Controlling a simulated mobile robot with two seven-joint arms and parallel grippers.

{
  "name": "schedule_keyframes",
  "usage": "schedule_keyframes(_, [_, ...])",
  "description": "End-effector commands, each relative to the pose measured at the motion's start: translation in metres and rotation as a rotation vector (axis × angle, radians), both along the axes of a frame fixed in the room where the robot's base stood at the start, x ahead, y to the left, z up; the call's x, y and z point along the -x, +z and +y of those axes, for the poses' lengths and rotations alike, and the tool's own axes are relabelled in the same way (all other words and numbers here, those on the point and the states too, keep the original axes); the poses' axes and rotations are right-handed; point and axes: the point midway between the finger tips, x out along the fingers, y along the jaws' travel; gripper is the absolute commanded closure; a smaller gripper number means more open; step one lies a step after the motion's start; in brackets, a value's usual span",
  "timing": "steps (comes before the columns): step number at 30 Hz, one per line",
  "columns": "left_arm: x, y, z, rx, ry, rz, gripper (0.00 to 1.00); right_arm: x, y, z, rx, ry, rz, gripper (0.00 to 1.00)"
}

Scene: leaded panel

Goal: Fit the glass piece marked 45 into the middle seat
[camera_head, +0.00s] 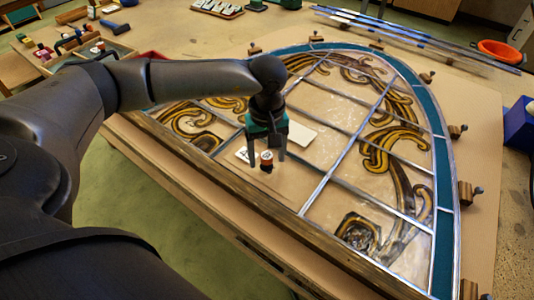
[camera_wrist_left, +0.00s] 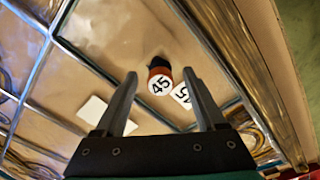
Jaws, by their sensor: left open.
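A knob marked 45 (camera_wrist_left: 160,80), with a white top and a red and dark body, stands on the leaded panel (camera_head: 441,208) near its straight front edge. It also shows in the head view (camera_head: 267,158). The outline of the glass under it is hard to make out. A white tag with dark figures (camera_wrist_left: 182,95) lies beside the knob. My left gripper (camera_head: 266,149) is open and points down over the panel. In the wrist view its fingertips lie on either side of the knob, which is not gripped. My right gripper is not in view.
A blank pale card (camera_head: 301,134) lies on the panel behind the gripper. Wooden blocks with knobs (camera_head: 466,194) line the curved edge. Metal strips (camera_head: 415,38), an orange bowl (camera_head: 499,51) and a blue block (camera_head: 520,124) stand beyond. A wooden tray of items (camera_head: 90,52) is at left.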

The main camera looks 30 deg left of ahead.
Motion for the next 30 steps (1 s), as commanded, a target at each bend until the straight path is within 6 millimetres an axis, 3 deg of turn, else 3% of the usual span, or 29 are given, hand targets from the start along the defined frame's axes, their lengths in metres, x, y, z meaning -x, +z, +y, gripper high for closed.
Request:
schedule_keyframes(4, [0.001,0.002,0.0,-0.001,0.0,0.002,0.28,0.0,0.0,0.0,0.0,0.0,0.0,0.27])
schedule_keyframes(8, [-0.001,0.017,0.0,-0.001,0.001,-0.002,0.28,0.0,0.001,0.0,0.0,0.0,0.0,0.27])
schedule_keyframes(21, [-0.001,0.117,0.0,0.0,0.0,-0.004,0.28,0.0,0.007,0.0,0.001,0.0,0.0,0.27])
schedule_keyframes(30, [0.0,0.151,0.0,0.001,0.0,-0.001,0.28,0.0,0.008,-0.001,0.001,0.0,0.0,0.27])
